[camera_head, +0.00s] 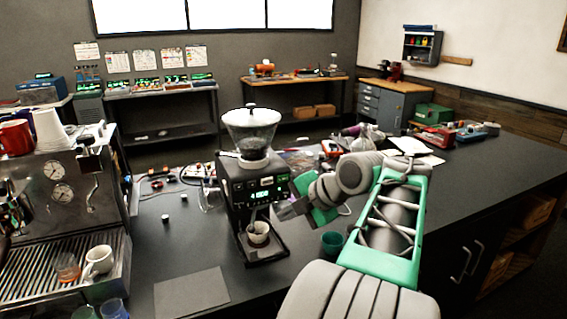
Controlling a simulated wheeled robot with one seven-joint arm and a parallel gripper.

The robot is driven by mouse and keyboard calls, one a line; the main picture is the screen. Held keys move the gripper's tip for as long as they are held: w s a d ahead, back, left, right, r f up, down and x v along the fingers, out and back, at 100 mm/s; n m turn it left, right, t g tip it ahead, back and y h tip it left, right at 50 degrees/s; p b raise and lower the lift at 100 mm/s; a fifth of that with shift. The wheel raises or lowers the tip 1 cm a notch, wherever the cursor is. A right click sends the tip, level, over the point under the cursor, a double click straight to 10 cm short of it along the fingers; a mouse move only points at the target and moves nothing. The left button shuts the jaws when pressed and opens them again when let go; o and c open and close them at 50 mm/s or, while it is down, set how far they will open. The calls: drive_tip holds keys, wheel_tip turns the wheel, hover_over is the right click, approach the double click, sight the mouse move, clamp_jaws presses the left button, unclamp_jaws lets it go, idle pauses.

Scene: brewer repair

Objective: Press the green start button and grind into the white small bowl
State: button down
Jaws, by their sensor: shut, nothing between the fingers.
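The black grinder (237,184) stands on the dark counter with a clear hopper (251,128) on top. Its front panel shows a lit green readout (258,195). A separate green start button cannot be made out at this size. The small white bowl (259,229) sits under the grinder's spout, on its base tray (270,252); dark stuff shows inside it. My gripper (281,212) is shut and empty, just right of the grinder's front, level with the lower panel. Whether it touches the grinder cannot be told.
A teal cup (332,243) stands right of the grinder, close to my arm. A steel espresso machine (62,195) with a white mug (98,261) is at left. A dark mat (191,292) lies flat in front. Tools clutter the counter behind the grinder. The right counter is mostly clear.

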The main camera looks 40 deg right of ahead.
sight(283, 178)
drive_tip(key=s+d+r+n, duration=0.2)
drive_tip(key=s+d+r, duration=0.1)
drive_tip(key=shift+d+r+n+t+p, duration=0.3)
drive_tip(key=shift+d+r+n+t, duration=0.1)
drive_tip(key=w+d+p, duration=0.2)
drive_tip(key=w, duration=0.6)
drive_tip(key=shift+w+d, duration=0.2)
drive_tip(key=shift+w, duration=0.15)
idle(1.6)
drive_tip(key=shift+w+d, duration=0.15)
drive_tip(key=shift+w, duration=0.15)
